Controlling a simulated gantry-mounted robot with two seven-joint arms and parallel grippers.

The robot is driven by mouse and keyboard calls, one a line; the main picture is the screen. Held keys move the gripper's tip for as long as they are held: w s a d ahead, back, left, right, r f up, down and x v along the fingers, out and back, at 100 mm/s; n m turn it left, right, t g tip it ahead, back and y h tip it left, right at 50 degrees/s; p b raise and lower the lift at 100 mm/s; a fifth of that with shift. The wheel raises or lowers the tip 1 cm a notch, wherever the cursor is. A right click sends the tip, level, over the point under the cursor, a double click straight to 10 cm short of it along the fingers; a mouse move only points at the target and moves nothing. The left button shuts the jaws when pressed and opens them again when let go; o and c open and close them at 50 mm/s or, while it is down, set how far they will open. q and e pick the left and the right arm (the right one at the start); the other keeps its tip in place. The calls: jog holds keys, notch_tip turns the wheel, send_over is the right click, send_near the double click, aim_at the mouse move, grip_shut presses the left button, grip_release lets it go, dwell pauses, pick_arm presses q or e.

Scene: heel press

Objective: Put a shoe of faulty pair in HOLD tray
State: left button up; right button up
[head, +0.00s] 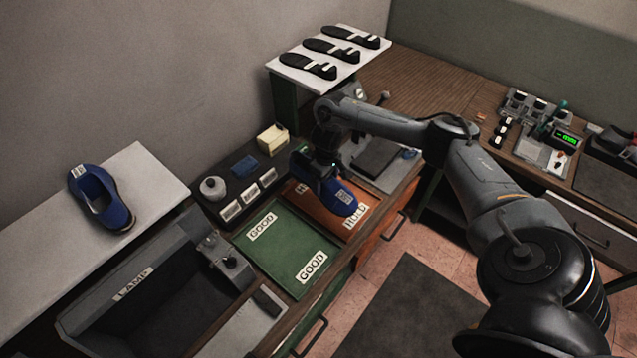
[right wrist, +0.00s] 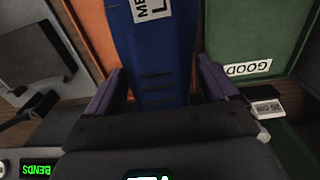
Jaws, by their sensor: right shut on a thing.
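My right gripper (head: 322,172) is shut on a blue shoe (head: 340,198) and holds it over the orange HOLD tray (head: 333,226). A white label shows on the shoe. In the right wrist view the shoe (right wrist: 160,70) lies between the two purple fingers, with the orange tray (right wrist: 95,35) beneath it on the left. I cannot tell whether the shoe touches the tray. A second blue shoe (head: 98,198) stands on the white shelf at the far left. My left gripper is not in view.
The empty green GOOD tray (head: 283,245) lies beside the HOLD tray. A grey LAMP box (head: 150,300) is at front left. Behind the trays are a white roll (head: 213,187) and a yellow block (head: 272,138). Several black shoe parts (head: 332,50) lie on the back shelf.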

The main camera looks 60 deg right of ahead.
jog(key=shift+a+f+b, duration=0.1)
jog(key=shift+f+b, duration=0.95)
jog(key=shift+f, duration=0.05)
notch_tip(320, 180, down, 4)
jog(key=b, duration=0.4)
jog(key=shift+b, duration=0.4)
jog(key=shift+f, duration=1.85)
jog(key=shift+f+b, duration=0.3)
jog(key=shift+f, duration=0.15)
jog(key=o, duration=1.1)
